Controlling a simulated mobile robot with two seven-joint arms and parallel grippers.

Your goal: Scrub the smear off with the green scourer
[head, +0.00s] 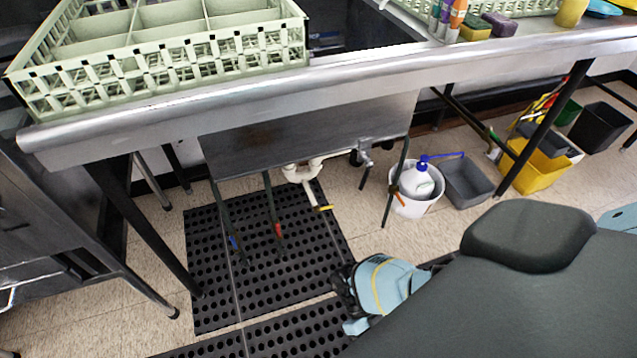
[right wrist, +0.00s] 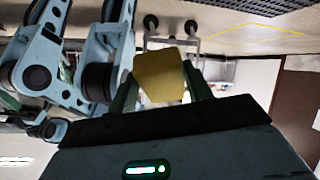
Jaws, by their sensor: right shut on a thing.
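My right gripper (right wrist: 160,82) is shut on a yellow block (right wrist: 161,76), seen in the right wrist view between its two dark green fingers. The block looks like a sponge; only its yellow face shows, and I cannot tell whether it has a green side. In the head view a sponge with a green top and yellow base (head: 475,29) lies on the counter at the top right. I cannot make out a smear in either view. My left gripper is not in view.
A pale green dish rack (head: 170,65) stands on the steel counter (head: 350,77) at the left. A purple sponge (head: 500,24) and several bottles (head: 447,18) stand at the back right. Below are a white bucket (head: 412,205), a grey bin (head: 468,186) and a black floor mat (head: 275,265).

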